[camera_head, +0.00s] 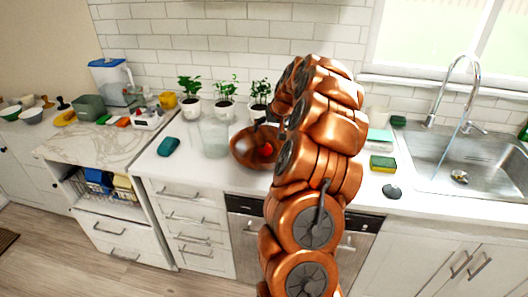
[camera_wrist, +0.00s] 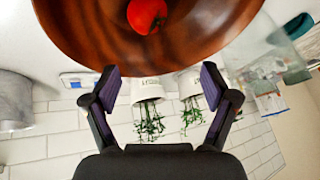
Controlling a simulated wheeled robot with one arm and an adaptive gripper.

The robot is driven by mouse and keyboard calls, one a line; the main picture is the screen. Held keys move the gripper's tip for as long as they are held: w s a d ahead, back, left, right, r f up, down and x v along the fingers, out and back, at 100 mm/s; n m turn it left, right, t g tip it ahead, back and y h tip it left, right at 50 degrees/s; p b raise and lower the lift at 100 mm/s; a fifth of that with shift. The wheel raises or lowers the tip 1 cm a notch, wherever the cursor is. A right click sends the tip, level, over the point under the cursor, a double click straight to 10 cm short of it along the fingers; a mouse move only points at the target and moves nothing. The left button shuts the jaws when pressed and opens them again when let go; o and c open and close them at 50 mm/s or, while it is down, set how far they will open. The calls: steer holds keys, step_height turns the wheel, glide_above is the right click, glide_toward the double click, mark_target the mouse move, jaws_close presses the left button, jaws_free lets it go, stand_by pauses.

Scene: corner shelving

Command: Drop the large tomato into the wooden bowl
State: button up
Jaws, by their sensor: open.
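The wooden bowl (camera_head: 242,152) stands on the white counter, left of my copper arm, which hides part of its right side. It fills the top of the wrist view (camera_wrist: 90,35). The red tomato (camera_head: 266,149) lies inside the bowl, and it shows against the bowl's inner wall in the wrist view (camera_wrist: 147,14). My gripper (camera_wrist: 157,88) is open and empty, its two fingers apart just beside the bowl's rim. The tomato is not between the fingers. In the head view my gripper is small and dark above the bowl, partly hidden by my arm.
Clear glass containers (camera_head: 214,137) stand left of the bowl. Several potted plants (camera_head: 225,104) line the wall behind. A teal object (camera_head: 168,146) lies further left. A sponge (camera_head: 383,163) and the sink (camera_head: 450,160) are to the right. The counter's front edge left of the bowl is clear.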

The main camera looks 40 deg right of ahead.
steer(key=v, duration=1.2)
steer(key=shift+w+a, duration=0.1)
steer(key=s+a+n+g+y, duration=0.1)
steer(key=s+a+n+g, duration=0.15)
steer(key=a, duration=1.25)
steer(key=s+a+n+g+y, duration=0.15)
steer(key=s+a, duration=0.25)
steer(key=a, duration=1.2)
steer(key=s+a+f+n+g, duration=0.1)
steer(key=s+a+f, duration=0.1)
steer(key=s, duration=0.6)
steer(key=s+a+f+g+h, duration=0.1)
steer(key=s+a+f, duration=0.1)
steer(key=s+a, duration=0.3)
steer(key=s+a+f+n+g, duration=0.1)
steer(key=s+a+f+g, duration=0.1)
steer(key=s, duration=1)
steer(key=shift+s+a+f+n, duration=0.25)
steer(key=shift+a+f, duration=0.35)
steer(key=shift+a, duration=0.6)
steer(key=shift+w+h, duration=0.1)
steer(key=shift+h, duration=0.15)
